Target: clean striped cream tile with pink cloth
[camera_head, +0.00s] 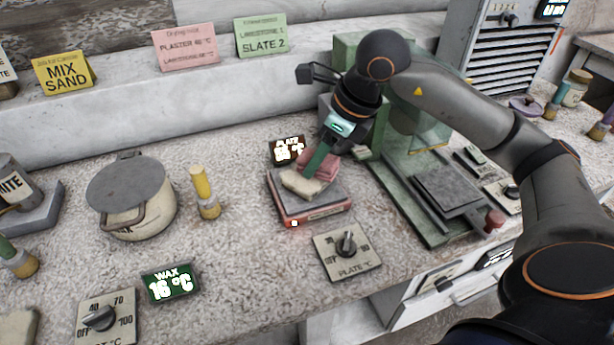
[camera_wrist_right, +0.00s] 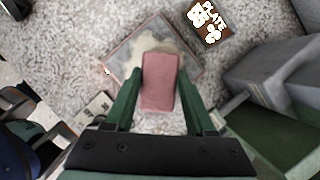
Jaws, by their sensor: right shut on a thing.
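My right gripper (camera_head: 312,170) is shut on the pink cloth (camera_head: 322,161), above the hot plate (camera_head: 318,211). In the right wrist view the cloth (camera_wrist_right: 160,85) sits between the two green fingers. A cream piece, seemingly the cream tile (camera_head: 298,184), lies on the plate at the front left of the cloth. It also shows past the cloth's far end in the wrist view (camera_wrist_right: 138,54), partly hidden; its stripes cannot be made out. I cannot tell whether the cloth touches it. My left gripper is not in view.
A green machine (camera_head: 412,200) stands close to the right of the plate. A plate display (camera_head: 287,150) is behind, and a dial panel (camera_head: 347,251) in front. A lidded pot (camera_head: 130,198) and a yellow-handled tool (camera_head: 204,192) stand left. Some countertop between tool and plate is clear.

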